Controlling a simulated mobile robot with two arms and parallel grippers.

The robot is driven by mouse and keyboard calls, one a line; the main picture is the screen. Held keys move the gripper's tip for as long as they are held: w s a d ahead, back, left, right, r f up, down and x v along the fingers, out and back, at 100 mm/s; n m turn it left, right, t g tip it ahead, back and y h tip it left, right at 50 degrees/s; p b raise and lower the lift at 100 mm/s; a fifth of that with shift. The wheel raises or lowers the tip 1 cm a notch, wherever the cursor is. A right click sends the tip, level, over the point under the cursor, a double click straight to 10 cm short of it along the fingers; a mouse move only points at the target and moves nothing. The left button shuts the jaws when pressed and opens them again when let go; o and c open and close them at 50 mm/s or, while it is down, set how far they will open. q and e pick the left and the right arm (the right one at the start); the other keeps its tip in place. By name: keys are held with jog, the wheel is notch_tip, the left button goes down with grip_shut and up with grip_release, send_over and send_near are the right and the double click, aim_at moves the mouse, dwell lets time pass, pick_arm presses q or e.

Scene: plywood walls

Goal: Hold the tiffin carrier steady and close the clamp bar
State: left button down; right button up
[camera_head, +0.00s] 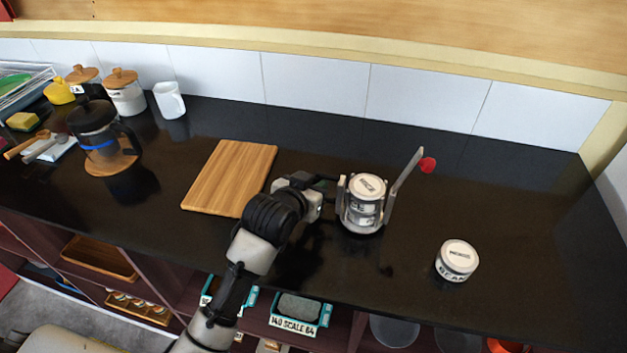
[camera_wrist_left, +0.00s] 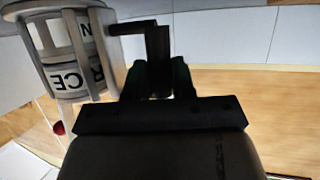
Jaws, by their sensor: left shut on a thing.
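The tiffin carrier (camera_head: 361,217) stands upright on the black counter, a metal frame around stacked pale tins with dark lettering. Its clamp bar (camera_head: 408,168) is swung up and open, leaning up to the right from the frame's right side, with a red knob (camera_head: 428,165). My left gripper (camera_head: 326,184) is at the carrier's left side, shut on its dark side handle. In the left wrist view the handle (camera_wrist_left: 157,42) sits between the dark fingers (camera_wrist_left: 158,80), with the carrier (camera_wrist_left: 70,60) appearing upside down beside them. My right gripper is not in view.
A lettered round tin (camera_head: 457,260) stands on the counter to the right, apart from the carrier. A wooden board (camera_head: 230,178) lies left of my gripper. A French press (camera_head: 95,130), canisters and a white mug (camera_head: 170,100) are farther left. The counter right of the carrier is mostly clear.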

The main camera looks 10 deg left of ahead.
pick_arm(q)
jog(key=shift+f, duration=0.4)
dwell(0.7)
jog(key=c, duration=1.6)
grip_release()
jog(key=shift+f, duration=0.15)
grip_shut()
